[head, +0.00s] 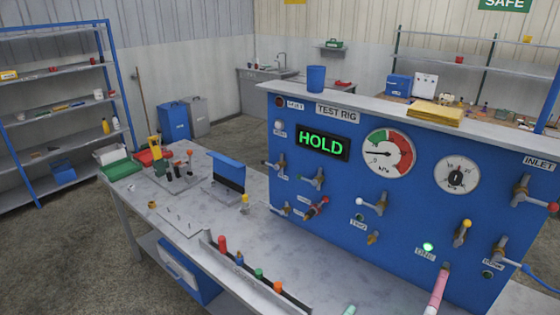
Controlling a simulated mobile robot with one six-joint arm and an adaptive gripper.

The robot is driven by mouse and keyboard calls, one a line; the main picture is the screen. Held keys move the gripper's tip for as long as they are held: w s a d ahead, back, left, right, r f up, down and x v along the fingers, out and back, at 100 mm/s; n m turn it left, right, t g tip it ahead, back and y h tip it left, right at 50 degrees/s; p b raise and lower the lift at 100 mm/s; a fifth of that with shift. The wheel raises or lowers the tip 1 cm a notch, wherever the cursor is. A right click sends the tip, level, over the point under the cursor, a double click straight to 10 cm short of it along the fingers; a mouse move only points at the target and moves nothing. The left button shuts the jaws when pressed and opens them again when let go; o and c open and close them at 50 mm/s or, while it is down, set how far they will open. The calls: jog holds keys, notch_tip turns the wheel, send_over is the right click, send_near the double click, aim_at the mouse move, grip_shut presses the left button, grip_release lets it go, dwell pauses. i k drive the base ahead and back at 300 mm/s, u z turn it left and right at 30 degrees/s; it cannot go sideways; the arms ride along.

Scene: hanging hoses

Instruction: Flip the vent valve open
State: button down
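The blue test rig panel (330,175) carries several small valves. A valve with a white-tipped lever (372,204) sits below the pressure gauge, its lever pointing left; the small label (357,223) under it is too blurred to read surely. Valves with a green-tipped lever (315,179) and a red lever (318,207) are to its left. A yellow-tipped lever valve (461,234) is lower right, with its lever up. A red-balled valve (530,194) is under the INLET label. I cannot tell which is the vent valve. My gripper is not in view.
The HOLD display (322,143) is lit green, beside a gauge (389,153) and a dial (457,174). A lit green lamp (428,247) sits above a pink hose end (437,290). The grey bench (250,260) holds tools and a rack (255,275) of coloured plugs.

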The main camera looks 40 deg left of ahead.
aim_at(276, 167)
jog(key=z, duration=1.3)
jog(key=k, duration=1.4)
jog(key=u, duration=1.7)
